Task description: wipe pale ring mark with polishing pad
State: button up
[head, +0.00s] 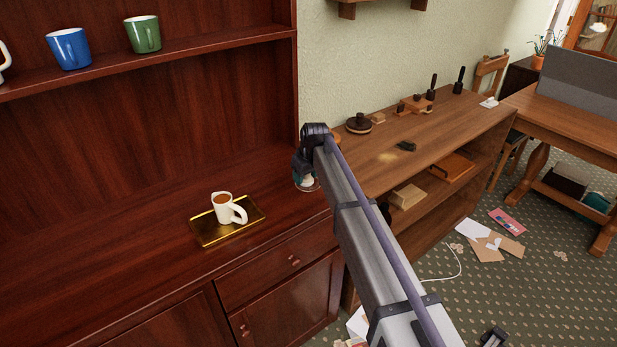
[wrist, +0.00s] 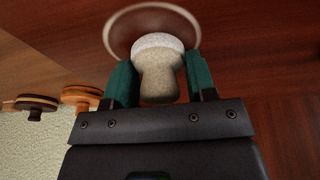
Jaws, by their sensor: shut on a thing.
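My gripper (head: 304,170) is at the right end of the dark red cabinet top, pointing down. In the wrist view its two green fingers (wrist: 160,82) are shut on the pale, knob-shaped polishing pad (wrist: 160,72). The pad's whitish wide end faces the wood. The pale ring mark (wrist: 112,32) lies on the dark red wood around and beyond the pad's wide end, which hides its near part. I cannot tell whether the pad touches the wood. In the head view the pad (head: 307,181) shows only as a small pale patch below the gripper.
A gold tray (head: 205,232) bearing a white cup (head: 226,210) stands left on the cabinet top. A blue mug (head: 69,48) and a green mug (head: 143,34) stand on the shelf above. A lower wooden bench (head: 440,130) with small wooden items is at right. Papers litter the floor.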

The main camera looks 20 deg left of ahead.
aim_at(314, 187)
jog(key=shift+w+a, duration=0.95)
jog(key=shift+a, duration=0.3)
jog(key=shift+w+d+f, duration=0.1)
jog(key=shift+d, duration=0.05)
jog(key=shift+s+d+r, duration=0.1)
jog(key=shift+s+d, duration=0.65)
jog(key=shift+d, duration=0.3)
jog(key=shift+s+d+r, duration=0.1)
jog(key=shift+s+d, duration=0.6)
jog(key=shift+d, duration=0.35)
jog(key=shift+s+d, duration=0.75)
jog(key=shift+d, duration=0.3)
jog(key=shift+f, duration=0.25)
jog(key=shift+r, duration=0.15)
jog(key=shift+w+a, duration=0.75)
jog(key=shift+a, duration=0.3)
jog(key=shift+w+a, duration=0.75)
jog(key=shift+a, duration=0.25)
jog(key=shift+w+a, duration=0.75)
jog(key=shift+a, duration=0.3)
notch_tip(314, 187, up, 6)
jog(key=p, duration=0.5)
jog(key=shift+p, duration=0.4)
